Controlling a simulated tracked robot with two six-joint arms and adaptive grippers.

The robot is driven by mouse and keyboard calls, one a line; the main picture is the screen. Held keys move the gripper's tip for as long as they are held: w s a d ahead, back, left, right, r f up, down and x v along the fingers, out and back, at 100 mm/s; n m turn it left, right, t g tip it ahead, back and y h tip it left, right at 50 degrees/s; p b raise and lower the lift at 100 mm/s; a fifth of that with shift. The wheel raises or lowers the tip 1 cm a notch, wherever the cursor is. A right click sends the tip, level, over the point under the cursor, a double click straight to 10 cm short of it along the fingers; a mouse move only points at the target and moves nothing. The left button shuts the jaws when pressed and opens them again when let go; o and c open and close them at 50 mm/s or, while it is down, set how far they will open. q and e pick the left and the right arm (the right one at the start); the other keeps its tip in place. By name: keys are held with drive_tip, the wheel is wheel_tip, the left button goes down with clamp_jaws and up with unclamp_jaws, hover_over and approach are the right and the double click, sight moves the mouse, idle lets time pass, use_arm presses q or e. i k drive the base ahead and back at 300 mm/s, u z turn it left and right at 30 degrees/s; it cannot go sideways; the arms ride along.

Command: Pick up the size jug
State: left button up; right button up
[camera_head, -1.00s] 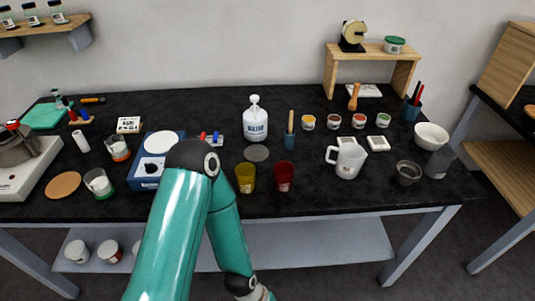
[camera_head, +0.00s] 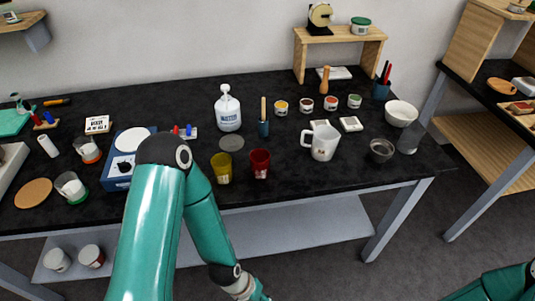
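The jug (camera_head: 324,143) is white with a handle on its left side and a small label. It stands upright on the black tabletop, right of the middle in the head view. My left arm rises from the bottom left, bends over the front of the table and runs down to the bottom edge. Its gripper is cut off below the picture. Part of my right arm shows in the bottom right corner, and its gripper is out of view. Neither visible arm part touches the jug.
A grey bowl (camera_head: 381,150) stands to the jug's right, a red cup (camera_head: 260,163) and a yellow cup (camera_head: 222,168) to its left. A white bowl (camera_head: 401,113) and small tubs are behind. A white pump bottle (camera_head: 228,110) stands further left. The tabletop before the jug is clear.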

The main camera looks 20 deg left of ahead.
sight(325, 138)
drive_tip(key=u, duration=0.05)
drive_tip(key=k, duration=1.15)
drive_tip(key=z, duration=0.45)
drive_tip(key=i, duration=1.5)
drive_tip(key=u, duration=0.4)
